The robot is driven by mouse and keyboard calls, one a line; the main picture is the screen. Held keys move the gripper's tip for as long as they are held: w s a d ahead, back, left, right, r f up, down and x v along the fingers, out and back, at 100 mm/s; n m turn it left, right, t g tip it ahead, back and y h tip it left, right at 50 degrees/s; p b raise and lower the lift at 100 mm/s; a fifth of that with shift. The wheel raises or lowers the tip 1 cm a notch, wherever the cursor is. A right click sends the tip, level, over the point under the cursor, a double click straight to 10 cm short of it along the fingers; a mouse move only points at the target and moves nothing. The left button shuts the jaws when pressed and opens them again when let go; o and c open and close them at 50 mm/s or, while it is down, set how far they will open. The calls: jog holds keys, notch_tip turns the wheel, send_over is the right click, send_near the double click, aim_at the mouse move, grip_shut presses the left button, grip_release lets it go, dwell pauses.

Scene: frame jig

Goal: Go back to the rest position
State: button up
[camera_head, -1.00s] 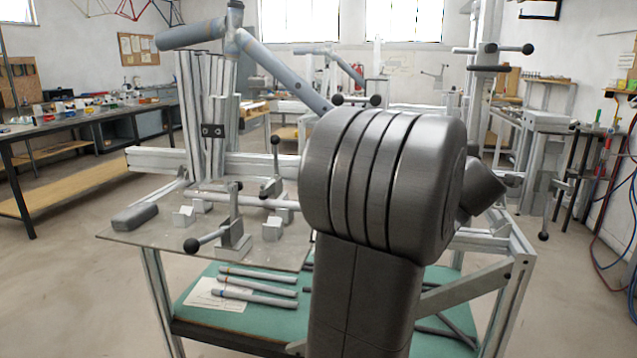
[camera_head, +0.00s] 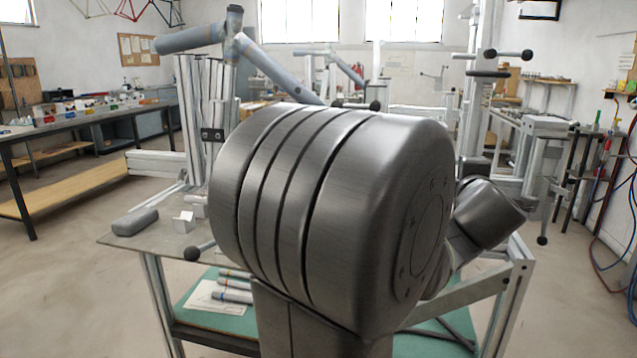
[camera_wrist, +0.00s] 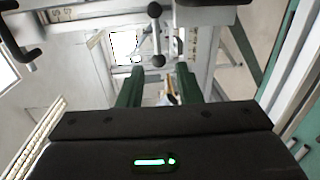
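My gripper (camera_wrist: 160,70) shows in the wrist view as two green fingers standing apart. No held object is clear between them, only small blurred background shapes. In the head view my own dark arm fills the middle and hides the gripper. The frame jig stands behind it, with a blue-grey tube (camera_head: 275,70) sloping across its upper left. In the wrist view a clamp handle with dark ball ends (camera_wrist: 156,34) lies beyond the fingertips; I cannot tell the distance.
The jig table's plate (camera_head: 150,238) holds a grey block (camera_head: 135,220) and clamps at left. Several tubes (camera_head: 235,285) lie on the green lower shelf. A workbench (camera_head: 80,118) stands at far left; hoses (camera_head: 618,200) hang at right. Floor between is clear.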

jog(key=w+d+r+m+p, duration=0.1)
jog(key=w+d+m+p, duration=0.1)
jog(key=w, duration=0.7)
jog(key=shift+d+m, duration=0.15)
jog(key=shift+m, duration=0.25)
